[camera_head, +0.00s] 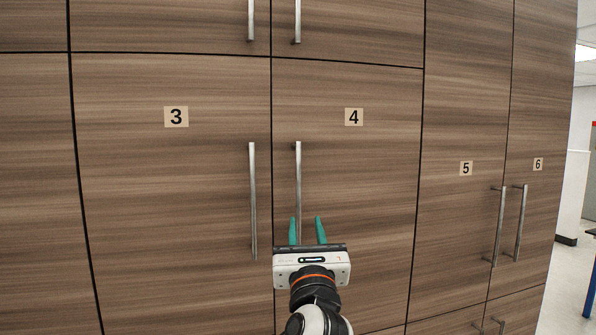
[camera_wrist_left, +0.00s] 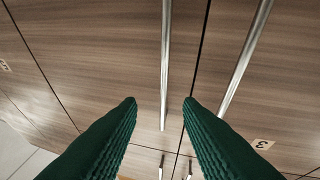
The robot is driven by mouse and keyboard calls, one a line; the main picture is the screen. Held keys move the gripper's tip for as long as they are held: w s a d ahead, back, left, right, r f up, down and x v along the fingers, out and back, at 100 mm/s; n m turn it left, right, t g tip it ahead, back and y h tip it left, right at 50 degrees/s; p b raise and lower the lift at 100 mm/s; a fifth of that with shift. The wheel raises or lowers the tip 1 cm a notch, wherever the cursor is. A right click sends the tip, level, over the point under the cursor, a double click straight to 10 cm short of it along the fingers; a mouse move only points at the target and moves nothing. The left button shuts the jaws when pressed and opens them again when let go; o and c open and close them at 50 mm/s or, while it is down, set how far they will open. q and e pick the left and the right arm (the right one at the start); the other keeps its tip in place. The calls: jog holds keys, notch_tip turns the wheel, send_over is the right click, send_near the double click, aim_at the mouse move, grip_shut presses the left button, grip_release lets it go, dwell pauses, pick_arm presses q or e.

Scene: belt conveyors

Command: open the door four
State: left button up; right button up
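Door four (camera_head: 360,190) is a wood-grain cabinet door with a "4" label (camera_head: 354,117), and it is closed. Its vertical metal handle (camera_head: 298,180) is along the door's left edge. My left gripper (camera_head: 306,229) is open, its two green fingers apart, in front of the handle's lower part. In the left wrist view, which is upside down, the handle (camera_wrist_left: 166,60) runs down toward the gap between the fingers (camera_wrist_left: 160,105). Nothing is held, and I cannot tell how far the fingertips are from the door. My right gripper is not in view.
Door three (camera_head: 160,200) is closed on the left, its handle (camera_head: 252,200) close beside door four's. Doors five (camera_head: 455,220) and six (camera_head: 540,215) are closed on the right. More cupboards with handles are above and below. Open room shows at the far right.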

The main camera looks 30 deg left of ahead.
aim_at(299, 188)
pick_arm(q)
jog(key=p+x, duration=0.1)
jog(key=x, duration=0.2)
jog(key=r+p+x, duration=0.1)
jog(key=p+x, duration=0.1)
jog(key=x, duration=0.2)
jog(key=s+p+x, duration=0.1)
jog(key=x, duration=0.3)
jog(key=shift+a+r+p, duration=0.1)
jog(key=shift+r+p, duration=0.1)
jog(key=shift+p, duration=0.1)
jog(key=shift+w+a, duration=0.3)
jog(key=shift+w, duration=0.2)
grip_shut()
